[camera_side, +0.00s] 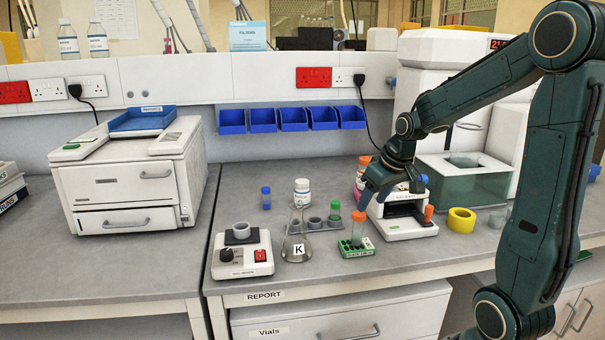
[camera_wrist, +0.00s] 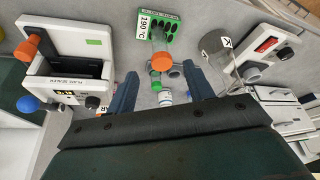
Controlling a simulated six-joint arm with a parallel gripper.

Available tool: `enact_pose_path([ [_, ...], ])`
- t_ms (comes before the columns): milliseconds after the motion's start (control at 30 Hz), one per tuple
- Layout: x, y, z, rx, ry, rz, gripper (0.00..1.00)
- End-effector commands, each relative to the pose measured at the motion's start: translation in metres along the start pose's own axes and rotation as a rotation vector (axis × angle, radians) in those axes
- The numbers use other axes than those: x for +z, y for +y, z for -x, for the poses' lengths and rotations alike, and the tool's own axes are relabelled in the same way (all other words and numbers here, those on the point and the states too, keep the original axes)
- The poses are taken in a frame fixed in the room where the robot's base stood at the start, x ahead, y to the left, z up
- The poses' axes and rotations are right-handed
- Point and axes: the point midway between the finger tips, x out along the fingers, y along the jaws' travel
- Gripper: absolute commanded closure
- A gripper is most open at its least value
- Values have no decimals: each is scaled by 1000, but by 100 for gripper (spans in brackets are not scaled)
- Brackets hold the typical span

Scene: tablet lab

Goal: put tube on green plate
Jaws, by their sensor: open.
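A clear tube with an orange cap (camera_side: 359,216) stands upright over the green plate (camera_side: 352,252), a small block with holes and a white label. In the wrist view the same orange cap (camera_wrist: 162,61) lies between the line of my fingers and the green plate (camera_wrist: 172,28). My gripper (camera_side: 368,190) is above and just right of this tube. Its two fingers (camera_wrist: 162,88) are spread wide with nothing held between them. A green-capped tube (camera_side: 335,209) stands behind the plate.
The white device (camera_side: 402,226) is close on the right, then a yellow ring (camera_side: 461,220). A blue-capped tube (camera_side: 266,198) and white bottle (camera_side: 302,190) stand behind.

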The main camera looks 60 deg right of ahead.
Motion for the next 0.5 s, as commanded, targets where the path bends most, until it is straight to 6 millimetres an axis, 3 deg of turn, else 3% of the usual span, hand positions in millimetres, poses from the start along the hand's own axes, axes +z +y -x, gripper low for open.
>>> enact_pose_path([
  [500, 0, 0, 8, 0, 0, 0, 48],
])
